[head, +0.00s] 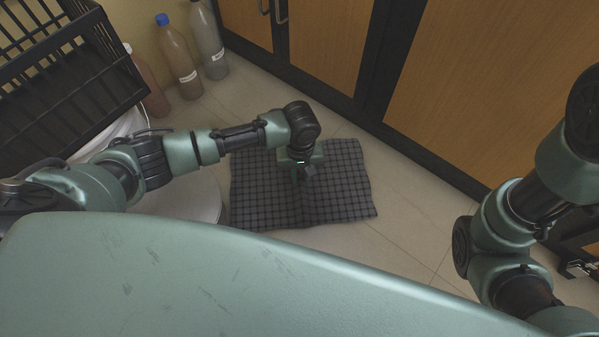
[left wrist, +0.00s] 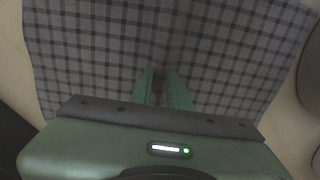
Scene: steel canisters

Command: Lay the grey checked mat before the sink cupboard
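The grey checked mat (head: 258,196) is spread out, roughly flat with wavy edges, in front of the wooden cupboard doors (head: 486,83). My left gripper (head: 307,174) points down at its middle. In the left wrist view the mat (left wrist: 88,50) fills most of the picture, and a crease runs to the fingertips (left wrist: 162,72). The fingers are close together, with a fold of the mat between them. I cannot tell whether the mat rests on the floor or hangs just above it. My right gripper (head: 578,268) is at the right edge, partly cut off.
Several bottles (head: 180,58) stand by the wall at the upper left. A black crate (head: 62,95) is on the left, above a white round thing (head: 118,126). Tiled floor (head: 412,205) is clear between the mat and the right arm.

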